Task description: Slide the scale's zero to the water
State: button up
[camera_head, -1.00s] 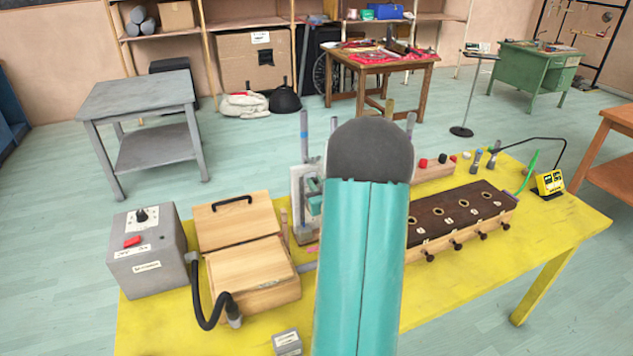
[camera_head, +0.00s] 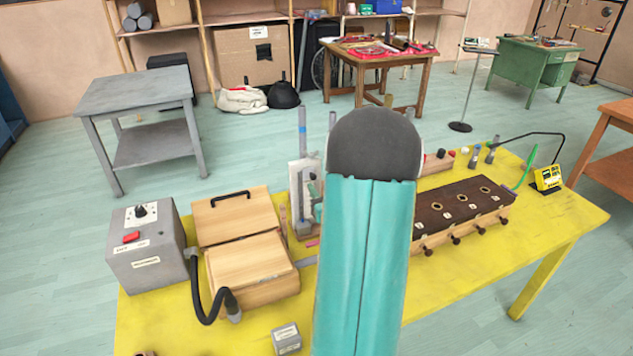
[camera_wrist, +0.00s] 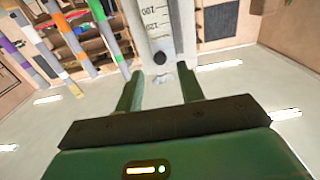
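A pale upright board with a grey post (camera_head: 302,130) stands on the table behind the wooden box in the head view. My teal arm partly covers it. In the wrist view a white scale (camera_wrist: 152,18) with printed numbers, 100 and 120 among them, runs up between my fingers. A dark round knob (camera_wrist: 159,57) sits at its near end. My gripper (camera_wrist: 159,74) is open, with its green fingers on either side of the knob and apart from it. I cannot make out the water level or the zero mark.
The yellow table (camera_head: 470,285) also holds a grey control box (camera_head: 147,250), a hinged wooden box (camera_head: 250,262) with a black hose, a small grey block (camera_head: 286,339) and a dark-topped wooden box with pegs (camera_head: 462,212). The table's front right is clear.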

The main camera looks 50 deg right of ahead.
jog(key=v, duration=0.9)
